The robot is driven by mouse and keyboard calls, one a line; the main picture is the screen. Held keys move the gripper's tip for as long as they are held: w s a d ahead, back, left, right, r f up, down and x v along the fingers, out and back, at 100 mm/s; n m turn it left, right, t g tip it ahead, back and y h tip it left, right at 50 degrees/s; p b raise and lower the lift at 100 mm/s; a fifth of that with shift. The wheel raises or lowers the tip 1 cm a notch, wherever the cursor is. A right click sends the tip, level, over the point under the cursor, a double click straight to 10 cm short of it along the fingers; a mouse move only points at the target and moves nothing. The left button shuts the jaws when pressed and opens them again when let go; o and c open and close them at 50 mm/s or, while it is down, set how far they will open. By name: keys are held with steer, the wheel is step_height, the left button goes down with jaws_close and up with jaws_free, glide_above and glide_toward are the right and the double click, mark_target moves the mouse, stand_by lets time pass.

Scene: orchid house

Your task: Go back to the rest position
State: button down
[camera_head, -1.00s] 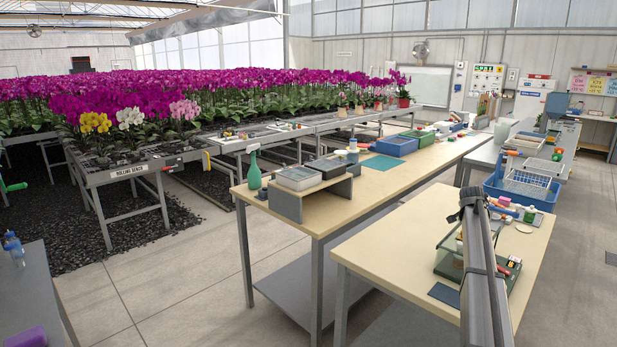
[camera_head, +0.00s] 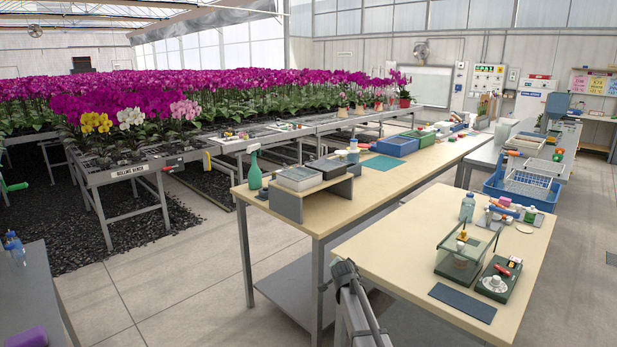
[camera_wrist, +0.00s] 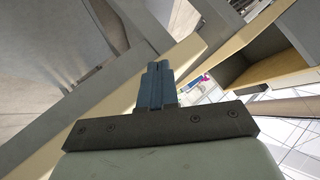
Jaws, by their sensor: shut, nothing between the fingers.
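My gripper (camera_wrist: 157,72) shows in the wrist view with its two dark fingers together and nothing between them. Around it in that view are pale table edges and the floor. In the head view, part of my arm (camera_head: 360,315) stands at the bottom centre, in front of the near left corner of the front table (camera_head: 420,245). My gripper's fingers cannot be made out in the head view.
The front table holds a glass-walled case (camera_head: 466,250), a green tray (camera_head: 497,284), a dark mat (camera_head: 462,303) and a clear bottle (camera_head: 467,207). A longer bench (camera_head: 330,210) stands behind it. Open floor (camera_head: 180,290) lies to the left.

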steer(key=s+d+f+n+g, duration=0.2)
steer(key=s+f+g, duration=0.3)
steer(key=s+f, duration=1.1)
steer(key=s+d+f+n+g, duration=0.2)
steer(key=s+d+f+g, duration=0.15)
steer(key=s+f, duration=1.25)
steer(key=s+f+n+g, duration=0.1)
steer(key=s+f+g, duration=0.1)
steer(key=s, duration=1)
steer(key=s+f+n+g+y, duration=0.1)
steer(key=s+g, duration=0.3)
steer(key=s, duration=0.9)
steer(key=s+f+n+g, duration=0.3)
steer(key=s+f, duration=0.1)
steer(key=s, duration=0.9)
steer(key=shift+s+a+g, duration=0.25)
steer(key=shift+a+g, duration=0.1)
steer(key=shift+a, duration=0.1)
steer(key=c, duration=1.8)
jaws_free()
